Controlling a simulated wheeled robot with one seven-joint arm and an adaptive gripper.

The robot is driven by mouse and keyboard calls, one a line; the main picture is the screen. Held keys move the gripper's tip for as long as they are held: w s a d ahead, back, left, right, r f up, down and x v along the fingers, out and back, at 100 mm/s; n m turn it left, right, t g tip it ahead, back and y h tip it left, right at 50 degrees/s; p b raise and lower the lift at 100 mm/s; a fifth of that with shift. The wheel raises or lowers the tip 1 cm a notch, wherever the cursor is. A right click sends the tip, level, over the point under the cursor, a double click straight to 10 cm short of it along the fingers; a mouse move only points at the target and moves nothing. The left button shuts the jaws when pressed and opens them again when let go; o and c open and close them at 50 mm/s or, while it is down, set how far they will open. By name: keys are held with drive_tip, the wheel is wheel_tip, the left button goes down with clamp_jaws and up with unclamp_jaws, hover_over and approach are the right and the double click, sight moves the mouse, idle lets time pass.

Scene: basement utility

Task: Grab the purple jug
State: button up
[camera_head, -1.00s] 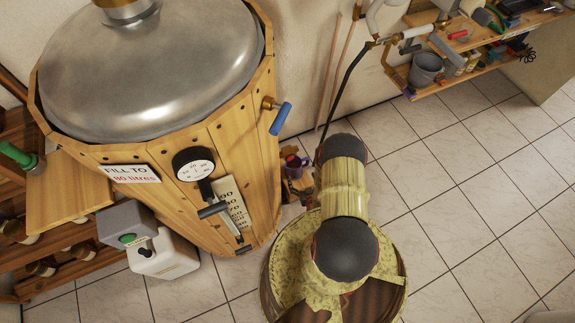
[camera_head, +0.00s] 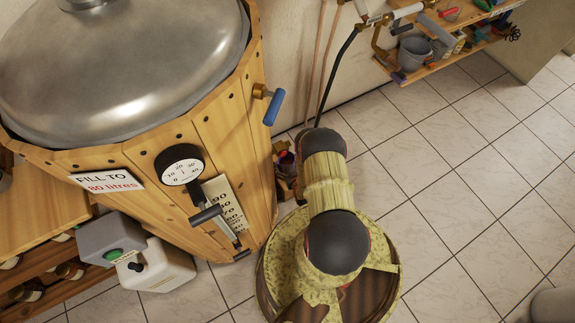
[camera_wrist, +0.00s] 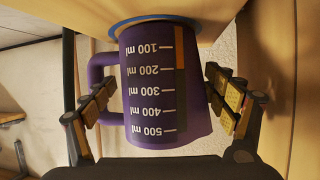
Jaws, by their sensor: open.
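The purple jug (camera_wrist: 165,85) fills the middle of the wrist view, upside down there, with white millilitre marks and an orange-brown strip. Its handle (camera_wrist: 97,72) is on the left of the picture. My gripper (camera_wrist: 163,84) is open, with one finger on each side of the jug. The left finger overlaps the handle; I cannot tell whether it touches it. The right finger is close beside the wall. The jug's base end meets a blue round edge on a pale wooden surface. In the head view my arm hides the gripper; a small purple patch beside it may be the jug.
A large wooden vat (camera_head: 228,140) with a metal lid, a dial (camera_head: 181,164) and a blue-handled tap (camera_head: 274,107) stands left of my arm. A grey-white container (camera_head: 155,268) sits at lower left. Shelves with a grey bucket (camera_head: 414,53) are at upper right.

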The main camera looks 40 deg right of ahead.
drive_tip(key=c, duration=0.4)
drive_tip(key=c, duration=1.1)
drive_tip(key=shift+c, duration=1)
drive_tip(key=shift+w+r, duration=0.1)
